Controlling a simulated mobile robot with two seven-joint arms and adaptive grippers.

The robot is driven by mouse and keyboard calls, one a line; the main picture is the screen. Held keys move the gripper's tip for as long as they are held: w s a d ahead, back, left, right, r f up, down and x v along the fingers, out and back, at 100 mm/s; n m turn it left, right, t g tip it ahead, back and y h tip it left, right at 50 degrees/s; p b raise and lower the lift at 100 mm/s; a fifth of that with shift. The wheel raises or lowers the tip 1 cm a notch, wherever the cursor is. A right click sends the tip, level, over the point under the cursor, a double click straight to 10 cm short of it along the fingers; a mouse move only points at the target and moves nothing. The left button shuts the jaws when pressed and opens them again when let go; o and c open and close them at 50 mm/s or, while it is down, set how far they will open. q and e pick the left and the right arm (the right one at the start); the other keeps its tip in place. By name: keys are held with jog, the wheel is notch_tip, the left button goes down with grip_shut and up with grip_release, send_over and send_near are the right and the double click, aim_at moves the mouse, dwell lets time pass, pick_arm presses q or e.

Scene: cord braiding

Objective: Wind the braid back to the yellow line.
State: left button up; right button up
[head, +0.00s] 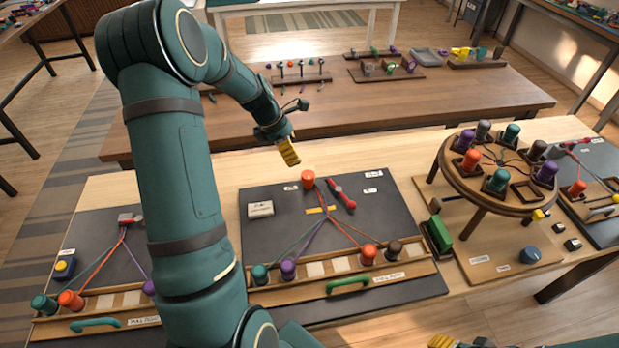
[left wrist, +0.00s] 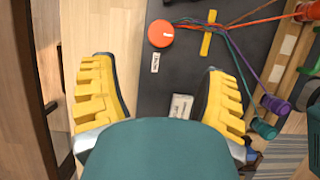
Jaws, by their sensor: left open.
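The orange knob (head: 307,181) stands upright at the top of the dark middle board (head: 262,232); its round top shows in the left wrist view (left wrist: 161,33). The short yellow line (head: 318,209) lies just below it, and also shows in the left wrist view (left wrist: 208,36). Several cords run from near the knob, past the line, to teal (head: 260,274), purple (head: 288,269), orange (head: 368,254) and brown (head: 393,249) bobbins. My left gripper (head: 289,152) is open and empty, above and beyond the knob. Yellow fingertips of my right gripper (head: 443,342) barely show at the bottom edge.
A red-handled tool (head: 342,195) and a white block (head: 260,209) lie on the board. A wooden rack with a green handle (head: 348,286) fronts it. A round raised stand (head: 500,180) with several bobbins is at right. Another cord board (head: 103,250) is at left, partly behind my arm.

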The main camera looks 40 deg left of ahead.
aim_at(308, 174)
pick_arm(q)
jog(key=b+x, duration=0.2)
jog(key=x, duration=1.1)
jog(key=shift+w+d+f, duration=0.1)
jog(key=shift+d+f, duration=0.05)
jog(key=shift+f, duration=0.1)
jog(key=c, duration=1.2)
